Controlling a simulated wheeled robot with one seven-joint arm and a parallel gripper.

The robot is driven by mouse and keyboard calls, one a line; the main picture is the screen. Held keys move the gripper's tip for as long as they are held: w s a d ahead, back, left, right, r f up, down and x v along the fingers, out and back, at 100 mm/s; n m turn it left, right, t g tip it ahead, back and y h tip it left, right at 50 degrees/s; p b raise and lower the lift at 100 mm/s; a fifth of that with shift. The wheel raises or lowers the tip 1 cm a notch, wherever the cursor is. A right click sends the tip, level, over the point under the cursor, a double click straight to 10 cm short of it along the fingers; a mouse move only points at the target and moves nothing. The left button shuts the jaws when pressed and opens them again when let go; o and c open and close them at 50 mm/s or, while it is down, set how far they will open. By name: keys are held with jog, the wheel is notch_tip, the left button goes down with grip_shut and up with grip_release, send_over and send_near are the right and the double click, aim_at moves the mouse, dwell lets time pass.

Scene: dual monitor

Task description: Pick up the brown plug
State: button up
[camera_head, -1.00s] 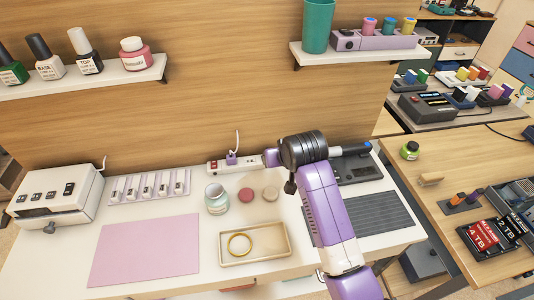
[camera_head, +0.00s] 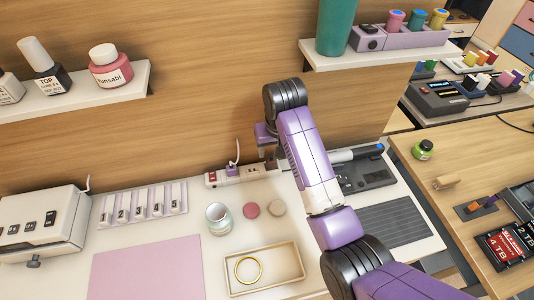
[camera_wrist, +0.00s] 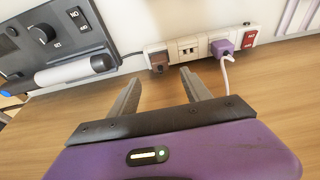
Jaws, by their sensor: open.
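The brown plug (camera_wrist: 159,62) sits in one end of the white power strip (camera_wrist: 190,50) in the wrist view. A purple plug (camera_wrist: 222,47) with a white cord is in the same strip, nearer the red switch (camera_wrist: 250,38). My gripper (camera_wrist: 162,84) is open and empty, its two fingers pointing toward the strip on either side of the brown plug's line, apparently short of it. In the head view my gripper (camera_head: 266,143) is over the right end of the power strip (camera_head: 243,176), and the brown plug there is largely hidden or too small to make out.
A dark control panel with a white-and-blue cylinder (camera_wrist: 75,72) lies beside the strip. In the head view, a glass jar (camera_head: 218,218), two round discs, and a tray (camera_head: 290,268) with a yellow ring stand in front. A wooden wall rises behind the strip.

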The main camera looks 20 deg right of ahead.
aim_at(271, 160)
jog(key=shift+x, duration=3.9)
grip_shut()
